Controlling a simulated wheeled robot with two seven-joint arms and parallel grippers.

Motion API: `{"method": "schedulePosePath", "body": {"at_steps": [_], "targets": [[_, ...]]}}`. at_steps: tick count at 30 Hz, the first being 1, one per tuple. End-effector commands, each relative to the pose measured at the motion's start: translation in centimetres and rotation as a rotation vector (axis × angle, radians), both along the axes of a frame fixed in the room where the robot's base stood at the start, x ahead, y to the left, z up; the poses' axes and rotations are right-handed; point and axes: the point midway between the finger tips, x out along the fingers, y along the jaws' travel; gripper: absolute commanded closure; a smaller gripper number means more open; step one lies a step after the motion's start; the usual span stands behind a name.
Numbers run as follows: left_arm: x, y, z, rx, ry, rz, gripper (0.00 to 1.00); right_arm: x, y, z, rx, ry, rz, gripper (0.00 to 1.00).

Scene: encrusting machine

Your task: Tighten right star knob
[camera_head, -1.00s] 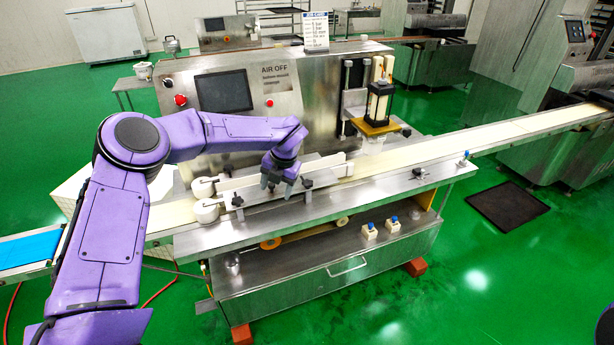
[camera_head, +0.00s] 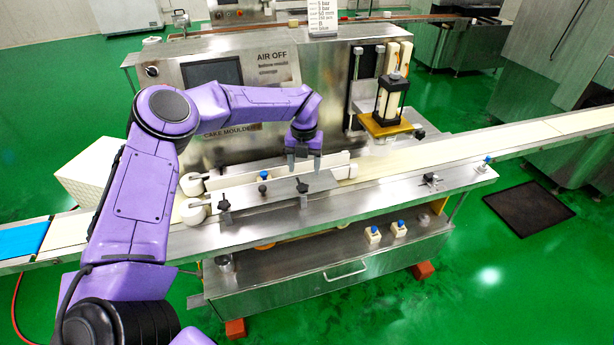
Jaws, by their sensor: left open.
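The right star knob (camera_head: 302,187) is a small dark knob on a post at the front of the machine's metal guide plate (camera_head: 275,187). A similar left star knob (camera_head: 224,205) stands at the left end of this plate. My left gripper (camera_head: 304,170) points down with its two fingers apart and nothing visible between them. In the picture its fingertips are just above the right star knob; I cannot tell the exact gap. My right gripper is not in view.
The white conveyor belt (camera_head: 430,167) runs across the machine, with white guide rails (camera_head: 335,160) beside the gripper. The upright steel panel (camera_head: 300,70) stands behind the arm. A mould unit (camera_head: 390,100) stands right of the gripper. Blue-topped buttons (camera_head: 372,234) sit lower in front.

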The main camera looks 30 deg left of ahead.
Motion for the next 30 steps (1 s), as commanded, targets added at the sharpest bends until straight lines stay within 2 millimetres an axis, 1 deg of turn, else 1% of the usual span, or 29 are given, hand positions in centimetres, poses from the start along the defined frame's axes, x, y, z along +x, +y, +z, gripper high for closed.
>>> {"method": "schedulePosePath", "body": {"at_steps": [1, 3, 6, 9, 13, 19, 20, 21, 23, 24, 25, 30], "targets": [[-0.2, 0.2, -0.8, 0.000, 0.005, 0.004, 0.34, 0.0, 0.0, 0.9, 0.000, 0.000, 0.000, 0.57], [-0.3, 0.3, -2.5, 0.000, 0.005, 0.006, 0.34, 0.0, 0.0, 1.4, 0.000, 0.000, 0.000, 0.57], [-0.3, 0.3, -4.4, 0.001, 0.004, 0.006, 0.34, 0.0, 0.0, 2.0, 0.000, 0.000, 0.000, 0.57], [-0.2, 0.2, -5.9, 0.000, 0.002, 0.004, 0.34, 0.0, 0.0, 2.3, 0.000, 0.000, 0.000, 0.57], [-0.1, 0.1, -6.7, 0.000, 0.000, 0.003, 0.34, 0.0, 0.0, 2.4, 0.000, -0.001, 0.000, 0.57], [0.0, 0.1, -6.8, 0.000, -0.001, 0.002, 0.34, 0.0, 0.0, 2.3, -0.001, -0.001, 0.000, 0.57], [0.0, 0.1, -6.8, 0.000, -0.001, 0.001, 0.37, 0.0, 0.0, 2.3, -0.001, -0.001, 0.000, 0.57], [0.0, 0.0, -6.8, 0.000, -0.001, 0.001, 0.50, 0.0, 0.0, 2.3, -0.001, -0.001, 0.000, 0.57], [0.0, 0.0, -6.8, 0.000, -0.001, 0.001, 0.70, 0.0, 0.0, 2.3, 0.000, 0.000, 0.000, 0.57], [0.0, 0.0, -6.8, 0.000, -0.001, 0.001, 0.83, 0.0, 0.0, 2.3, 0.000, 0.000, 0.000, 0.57], [0.0, 0.0, -6.8, 0.000, -0.001, 0.001, 0.90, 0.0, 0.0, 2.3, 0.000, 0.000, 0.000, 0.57], [0.0, 0.1, -6.9, 0.001, -0.002, -0.003, 0.90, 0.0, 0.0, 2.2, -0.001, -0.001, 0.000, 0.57]]}}
